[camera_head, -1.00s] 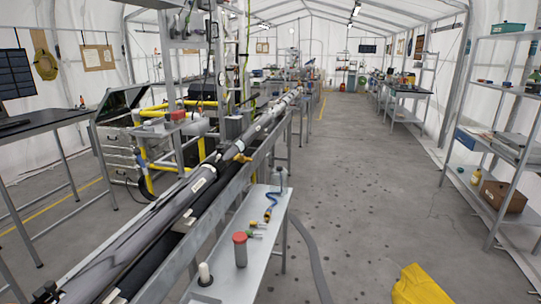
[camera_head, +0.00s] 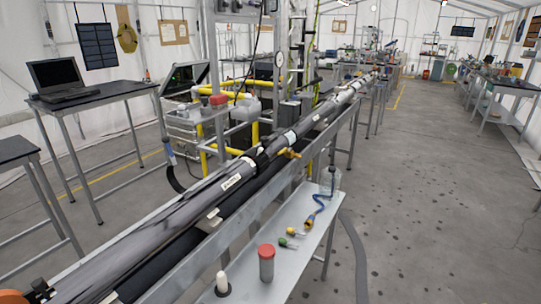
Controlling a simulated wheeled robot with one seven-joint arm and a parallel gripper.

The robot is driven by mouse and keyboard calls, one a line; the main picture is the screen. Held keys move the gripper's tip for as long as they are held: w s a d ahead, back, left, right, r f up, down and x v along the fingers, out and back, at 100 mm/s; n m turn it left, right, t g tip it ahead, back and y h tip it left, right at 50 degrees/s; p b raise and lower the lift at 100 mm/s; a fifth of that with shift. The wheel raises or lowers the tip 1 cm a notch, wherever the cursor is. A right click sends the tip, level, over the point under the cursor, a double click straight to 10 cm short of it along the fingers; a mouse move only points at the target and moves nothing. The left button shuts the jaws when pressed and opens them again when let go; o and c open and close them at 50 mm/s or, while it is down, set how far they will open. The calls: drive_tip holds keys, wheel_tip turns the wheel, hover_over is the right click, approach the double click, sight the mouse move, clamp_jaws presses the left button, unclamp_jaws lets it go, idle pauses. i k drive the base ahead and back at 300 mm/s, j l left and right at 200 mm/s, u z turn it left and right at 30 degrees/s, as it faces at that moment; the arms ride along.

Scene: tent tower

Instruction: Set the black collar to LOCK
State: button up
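A long rack (camera_head: 285,172) runs diagonally from the lower left to the far middle, with long grey and black tubes (camera_head: 165,228) lying along it. A dark band (camera_head: 263,158) sits around the upper tube near the middle of the picture; I cannot tell whether it is the black collar. No LOCK marking can be read at this size. A brass-yellow fitting (camera_head: 290,153) sits beside the tubes just right of the band. My gripper is not in view.
A grey hose (camera_head: 356,255) lies on the floor. Open floor (camera_head: 440,220) lies right. A laptop table (camera_head: 95,94) stands left.

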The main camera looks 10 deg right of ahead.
sight(259, 157)
drive_tip(key=i+l, duration=0.35)
drive_tip(key=i+l+u, duration=0.15)
drive_tip(key=i+l, duration=0.45)
drive_tip(key=l, duration=0.2)
drive_tip(key=i+l+u, duration=0.1)
drive_tip(key=i+l, duration=0.25)
drive_tip(key=i+l+u, duration=0.1)
drive_tip(key=i+l, duration=0.2)
drive_tip(key=l, duration=0.2)
drive_tip(key=i+l, duration=0.25)
drive_tip(key=l, duration=0.2)
